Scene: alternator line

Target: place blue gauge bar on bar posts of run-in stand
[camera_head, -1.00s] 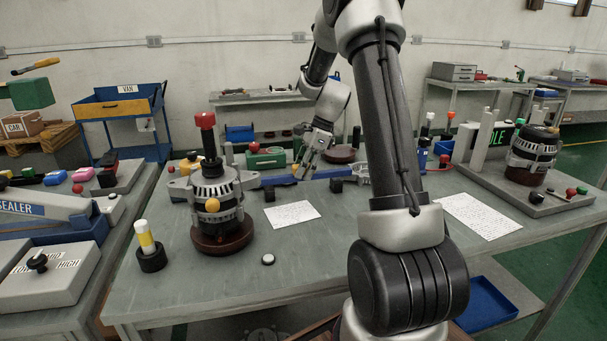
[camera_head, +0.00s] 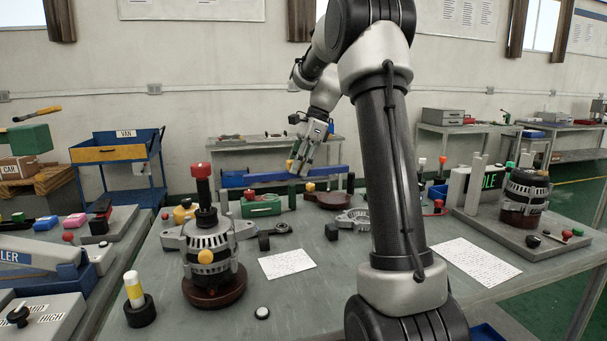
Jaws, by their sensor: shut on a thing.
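The blue gauge bar (camera_head: 326,172) is a long bar held level above the back of the table. My gripper (camera_head: 298,171) is shut on it near its middle, which the fingers partly hide. The run-in stand (camera_head: 548,246) is at the right of the table, a grey base carrying a black and silver alternator (camera_head: 524,197). Upright grey posts (camera_head: 474,186) rise at its left rear, beside a green-lit display (camera_head: 493,180). The bar is well to the left of the posts and apart from them, with my arm between them in the picture.
Another alternator (camera_head: 213,252) with a red knob stands at the left front. A green box (camera_head: 261,206), a silver ring part (camera_head: 353,220) and small black blocks lie mid-table. White sheets (camera_head: 287,264) lie flat. The front middle is mostly clear.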

